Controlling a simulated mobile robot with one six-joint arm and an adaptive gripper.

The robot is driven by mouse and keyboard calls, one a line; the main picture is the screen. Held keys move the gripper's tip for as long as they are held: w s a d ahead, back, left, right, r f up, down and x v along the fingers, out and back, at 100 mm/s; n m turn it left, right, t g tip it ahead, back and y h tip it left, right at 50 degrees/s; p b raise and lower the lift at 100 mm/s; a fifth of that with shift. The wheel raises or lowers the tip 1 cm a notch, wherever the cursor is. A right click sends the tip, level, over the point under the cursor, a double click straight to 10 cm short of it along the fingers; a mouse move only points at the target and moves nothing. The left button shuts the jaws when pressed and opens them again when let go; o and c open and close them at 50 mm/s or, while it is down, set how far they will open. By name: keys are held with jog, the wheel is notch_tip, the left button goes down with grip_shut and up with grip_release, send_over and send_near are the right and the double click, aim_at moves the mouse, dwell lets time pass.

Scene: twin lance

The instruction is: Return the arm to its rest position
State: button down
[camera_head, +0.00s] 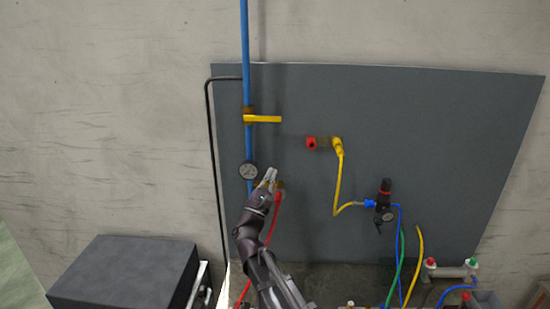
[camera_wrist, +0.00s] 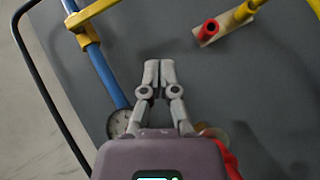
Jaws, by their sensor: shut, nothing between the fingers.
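My gripper (camera_head: 270,174) is at the end of my raised arm, in front of the grey wall panel (camera_head: 430,120), beside the blue pipe and near a red hose. In the wrist view my gripper (camera_wrist: 158,66) has its fingertips together with nothing between them. Behind it the panel fills most of that view. The lower part of the brass fitting by the red hose is partly hidden by my gripper.
A blue pipe (camera_head: 245,50) carries a yellow lever (camera_head: 263,119) and a gauge (camera_head: 248,171). A red hose (camera_head: 273,220), a yellow hose (camera_head: 338,185) and a regulator (camera_head: 384,195) are close by. A dark box (camera_head: 125,270) stands lower left.

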jog(key=s+d+f+m+g+h+b, duration=0.1)
jog(key=s+d+f+m+g+b, duration=0.15)
jog(key=d+f+m+g, duration=0.7)
jog(key=s+d+f+m+g+h+b, duration=0.1)
jog(key=s+d+f+m+g, duration=0.35)
jog(key=d+f, duration=0.75)
jog(key=s+f+m+g+y+b, duration=0.3)
jog(key=s+f+m+g+y, duration=0.6)
jog(key=s+f+y, duration=0.2)
jog(key=shift+s+a+f+m+y, duration=0.4)
jog(key=shift+f+y, duration=0.8)
jog(key=shift+f, duration=1.2)
jog(key=shift+s+d, duration=0.1)
jog(key=shift+s, duration=0.05)
